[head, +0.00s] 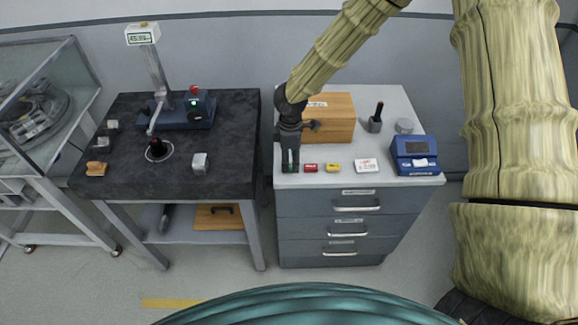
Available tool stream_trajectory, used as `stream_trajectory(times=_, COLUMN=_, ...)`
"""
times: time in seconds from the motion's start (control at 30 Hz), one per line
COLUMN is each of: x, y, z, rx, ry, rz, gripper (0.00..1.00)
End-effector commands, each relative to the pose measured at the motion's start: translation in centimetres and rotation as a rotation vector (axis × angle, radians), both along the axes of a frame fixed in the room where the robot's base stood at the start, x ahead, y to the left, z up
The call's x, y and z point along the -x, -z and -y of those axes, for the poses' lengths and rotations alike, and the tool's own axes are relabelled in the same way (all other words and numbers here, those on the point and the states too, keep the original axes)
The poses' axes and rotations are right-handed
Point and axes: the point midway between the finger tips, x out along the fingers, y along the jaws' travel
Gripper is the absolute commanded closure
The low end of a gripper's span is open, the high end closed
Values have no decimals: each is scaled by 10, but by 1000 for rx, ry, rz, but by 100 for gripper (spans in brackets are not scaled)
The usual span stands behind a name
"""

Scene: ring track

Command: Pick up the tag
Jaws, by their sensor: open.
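Small tags lie in a row along the front of the light cabinet top (406,100). A red tag (311,168) and a yellow tag (333,168) lie flat, and a white card with red print (366,166) is to their right. My gripper (290,168) points down at the left end of this row, with its fingers open. A small dark green piece (291,156) shows between the fingers, mostly hidden. I cannot tell whether the fingers touch it. The red tag is just right of the gripper.
A wooden box (335,117) stands close behind my gripper. A dark stamp (376,118), a grey round container (404,126) and a blue machine (413,155) are to the right. The dark table (225,130) with a test stand (155,80) is to the left.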

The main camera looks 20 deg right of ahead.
Motion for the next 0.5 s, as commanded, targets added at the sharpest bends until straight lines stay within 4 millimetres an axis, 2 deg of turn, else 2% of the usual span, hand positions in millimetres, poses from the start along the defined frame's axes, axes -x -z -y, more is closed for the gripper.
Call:
stream_trajectory(times=0.23, x=0, y=21, z=0, rx=0, ry=1, rz=0, gripper=52)
stream_trajectory(times=0.5, x=0, y=29, z=0, rx=0, ry=-1, rz=1, gripper=52)
